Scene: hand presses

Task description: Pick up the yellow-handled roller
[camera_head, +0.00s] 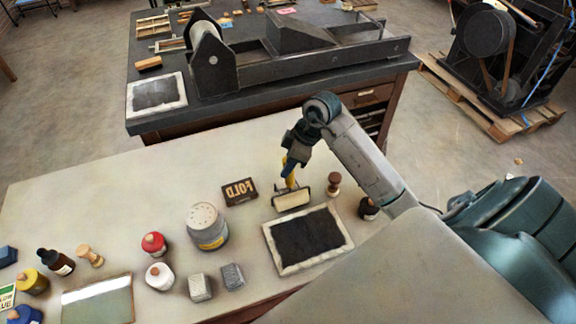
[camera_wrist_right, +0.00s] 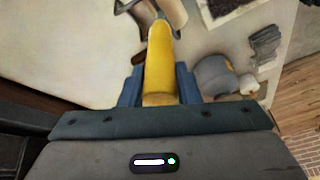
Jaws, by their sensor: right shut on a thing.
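The yellow-handled roller (camera_head: 291,199) stands with its pale roller head low near the back edge of the inked slab, in the head view. Its yellow handle (camera_wrist_right: 161,62) points up into my right gripper. In the right wrist view my right gripper (camera_wrist_right: 159,84) has its blue fingers on both sides of the handle and is shut on it. In the head view the right gripper (camera_head: 290,165) is above the roller head. I cannot tell whether the roller head touches the table. My left gripper is not in view.
The black inked slab (camera_head: 306,239) lies just in front of the roller. A FOLD block (camera_head: 240,192) is to its left and a wooden-handled tool (camera_head: 333,184) to its right. A grey can (camera_head: 207,226) stands further left. The table's back left is clear.

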